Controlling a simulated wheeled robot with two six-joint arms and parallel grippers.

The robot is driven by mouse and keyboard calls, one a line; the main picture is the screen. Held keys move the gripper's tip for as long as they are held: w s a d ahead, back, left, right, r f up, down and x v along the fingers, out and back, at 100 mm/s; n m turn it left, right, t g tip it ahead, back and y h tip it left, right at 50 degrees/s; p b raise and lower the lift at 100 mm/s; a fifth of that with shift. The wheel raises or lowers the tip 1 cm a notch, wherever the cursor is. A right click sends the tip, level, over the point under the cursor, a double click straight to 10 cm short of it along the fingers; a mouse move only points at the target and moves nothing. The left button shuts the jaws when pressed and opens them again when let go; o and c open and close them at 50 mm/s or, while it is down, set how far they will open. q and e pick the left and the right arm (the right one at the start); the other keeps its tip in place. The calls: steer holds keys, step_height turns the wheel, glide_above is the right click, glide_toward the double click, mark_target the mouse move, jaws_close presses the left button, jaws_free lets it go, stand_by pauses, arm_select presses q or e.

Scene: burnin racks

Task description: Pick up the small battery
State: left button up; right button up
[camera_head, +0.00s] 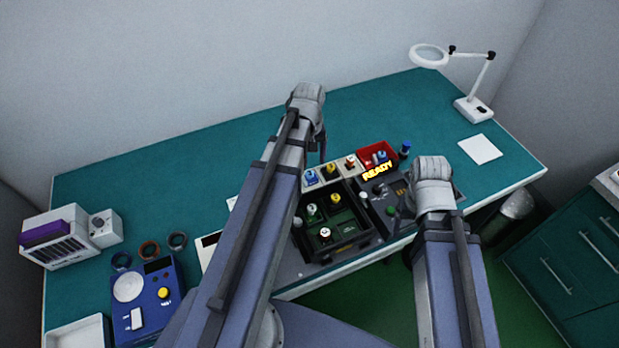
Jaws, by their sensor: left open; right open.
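Several small battery-like cells stand in a rack at mid-table; I cannot tell which one is the small battery. A blue cell (311,177), a yellow-topped one (332,173) and a white one with a red mark (350,162) stand in the back row.
A red bin (364,157) marked READY and a blue-topped item (405,148) stand behind the dark panel. A magnifier lamp (470,105) and a white pad (480,149) are at right. A blue scale-like device (150,318) and a white-purple machine (60,240) stand left. The back table is clear.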

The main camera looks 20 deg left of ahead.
mark_target(310, 173)
arm_select(q)
steer(key=shift+f+b, duration=3.9)
steer(key=shift+f, duration=0.05)
steer(key=shift+r, duration=0.1)
steer(key=c, duration=1.2)
